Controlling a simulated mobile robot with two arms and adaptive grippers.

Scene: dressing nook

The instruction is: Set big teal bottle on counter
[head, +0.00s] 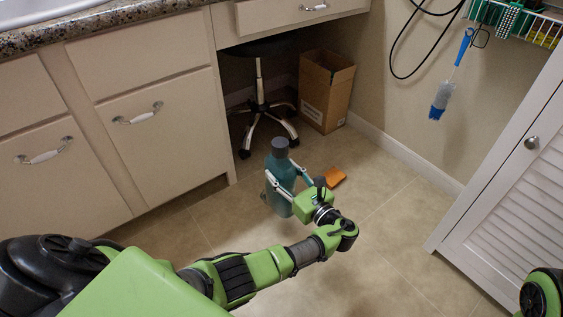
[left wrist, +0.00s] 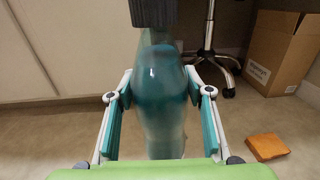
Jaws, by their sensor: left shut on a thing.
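The big teal bottle (head: 280,180) has a dark grey cap and is upright in my left gripper (head: 287,178). In the left wrist view the bottle (left wrist: 160,95) stands between the two fingers of the gripper (left wrist: 160,110), which close on its sides. The bottle's base is hidden, so I cannot tell whether it touches the floor. The counter (head: 95,22) is speckled granite at the upper left, over cream cabinets. Only a green part of my right arm shows at the lower right edge of the head view; its gripper is out of view.
An orange item (head: 335,177) lies on the tiled floor right of the bottle. Behind are a wheeled stool (head: 262,105) and an open cardboard box (head: 325,92). A sink (head: 35,10) is set into the counter. A louvred door (head: 515,190) stands at right.

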